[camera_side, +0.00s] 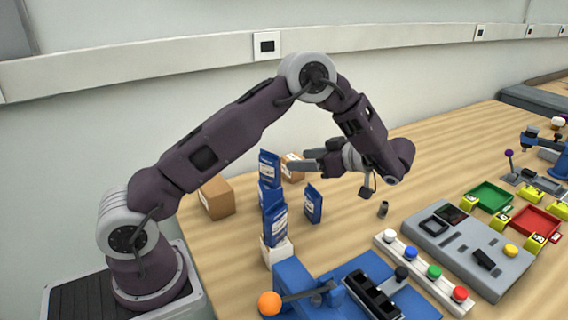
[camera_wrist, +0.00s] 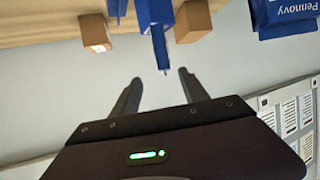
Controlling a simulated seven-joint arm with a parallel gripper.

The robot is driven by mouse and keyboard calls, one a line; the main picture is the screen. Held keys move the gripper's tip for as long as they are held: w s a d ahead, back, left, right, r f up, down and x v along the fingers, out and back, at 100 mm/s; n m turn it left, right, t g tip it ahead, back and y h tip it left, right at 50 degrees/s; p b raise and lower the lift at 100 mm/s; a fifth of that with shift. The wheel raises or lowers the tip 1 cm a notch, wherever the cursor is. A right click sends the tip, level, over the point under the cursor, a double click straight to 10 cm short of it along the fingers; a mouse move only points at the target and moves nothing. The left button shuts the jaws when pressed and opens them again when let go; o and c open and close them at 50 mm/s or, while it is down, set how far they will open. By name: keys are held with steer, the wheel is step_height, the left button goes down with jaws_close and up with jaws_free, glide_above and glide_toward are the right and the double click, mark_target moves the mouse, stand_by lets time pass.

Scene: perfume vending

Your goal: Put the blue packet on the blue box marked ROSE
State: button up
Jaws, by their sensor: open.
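Several blue packets with white labels stand on the left of the table in the side view. One packet (camera_side: 269,163) is just left of my gripper (camera_side: 291,163), above another blue shape (camera_side: 267,191) that is partly hidden. A second packet (camera_side: 275,216) stands in front, and a third (camera_side: 313,203) stands to the right. No ROSE marking is readable. In the wrist view, the open, empty fingers of my gripper (camera_wrist: 160,78) point toward a narrow blue item (camera_wrist: 158,35) beyond the tips. A blue packet reading Pennovy (camera_wrist: 285,15) appears upside down at upper right.
Brown boxes (camera_side: 216,198) and (camera_side: 291,167) stand near the packets. A white box (camera_side: 276,252) is under the front packet. A blue fixture (camera_side: 310,285), a button strip (camera_side: 418,272) and a grey panel (camera_side: 470,250) occupy the front and right. Some bare wood lies between.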

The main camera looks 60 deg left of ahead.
steer(key=w+r+m+t+h, duration=0.1)
steer(key=w+r+m+t, duration=0.1)
steer(key=w+r+t, duration=0.75)
steer(key=w+d+r+m+t+h, duration=0.2)
steer(key=d+r+m+t+h, duration=0.65)
steer(key=d+r, duration=0.6)
steer(key=s+d+f+m+g+h, duration=0.1)
steer(key=s+d+m+h, duration=0.3)
steer(key=s, duration=0.5)
steer(key=s+d+m+g+h, duration=0.15)
steer(key=s+d+m, duration=0.3)
steer(key=s, duration=0.45)
steer(key=s+a+f+m+g+y, duration=0.1)
steer(key=s+a+f+g, duration=0.1)
steer(key=s+f, duration=0.3)
steer(key=s+a+f+m+g+y, duration=0.1)
steer(key=s+f, duration=0.5)
steer(key=s, duration=0.7)
steer(key=a+m+g, duration=0.1)
steer(key=a+g, duration=0.1)
steer(key=a, duration=0.1)
steer(key=shift+s+a+f, duration=0.2)
steer(key=shift+s+f, duration=0.1)
